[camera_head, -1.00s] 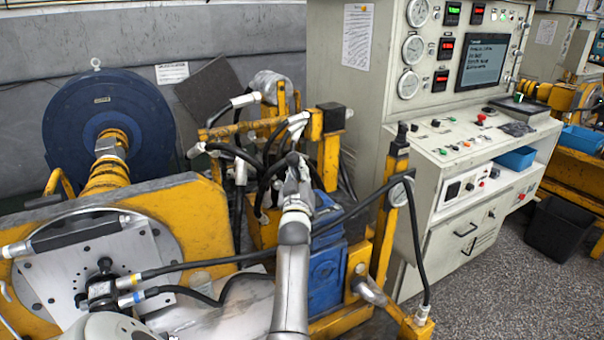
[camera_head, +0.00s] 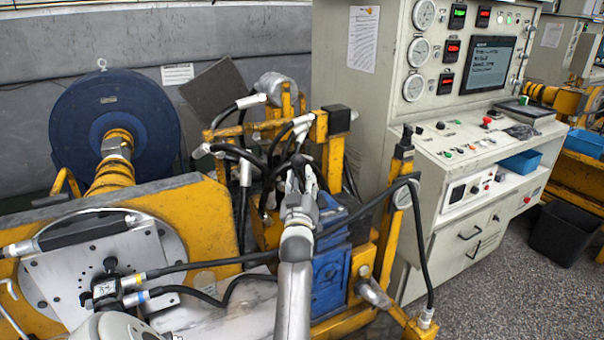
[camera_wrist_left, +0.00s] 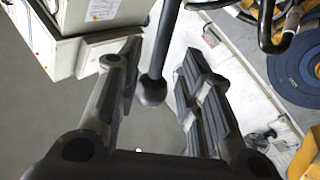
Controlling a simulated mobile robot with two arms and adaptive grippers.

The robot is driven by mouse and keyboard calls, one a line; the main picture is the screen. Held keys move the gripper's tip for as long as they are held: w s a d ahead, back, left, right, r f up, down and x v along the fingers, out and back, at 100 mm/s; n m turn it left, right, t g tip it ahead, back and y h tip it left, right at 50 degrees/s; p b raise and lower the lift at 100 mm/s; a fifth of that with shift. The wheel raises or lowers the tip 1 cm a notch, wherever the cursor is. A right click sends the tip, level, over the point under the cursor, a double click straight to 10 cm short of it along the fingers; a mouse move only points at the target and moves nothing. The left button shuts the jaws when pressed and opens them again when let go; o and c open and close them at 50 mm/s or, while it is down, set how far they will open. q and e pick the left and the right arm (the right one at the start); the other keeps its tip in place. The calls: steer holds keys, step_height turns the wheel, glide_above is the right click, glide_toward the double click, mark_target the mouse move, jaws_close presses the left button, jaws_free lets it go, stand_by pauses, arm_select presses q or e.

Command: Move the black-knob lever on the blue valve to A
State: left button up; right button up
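The blue valve (camera_head: 330,272) stands in the yellow frame, right of my left arm in the head view. My left gripper (camera_head: 300,180) is above and beside it, among black hoses, and hides the lever there. In the left wrist view the lever's black knob (camera_wrist_left: 152,91) and its dark rod lie between the two spread fingers of my left gripper (camera_wrist_left: 158,62). The fingers are open, with a visible gap on each side of the knob. The letter A is not readable in either view. My right gripper is not in view.
A black hose (camera_head: 365,207) arches over the valve to the yellow post (camera_head: 392,205). More hoses and white fittings crowd behind the gripper. The grey control cabinet (camera_head: 365,110) stands at right. A blue motor wheel (camera_head: 75,120) is at left. Bare floor lies at lower right.

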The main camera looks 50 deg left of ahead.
arm_select(q)
steer(key=v, duration=0.3)
steer(key=shift+s+d, duration=0.25)
steer(key=shift+s, duration=0.05)
steer(key=shift+f, duration=0.1)
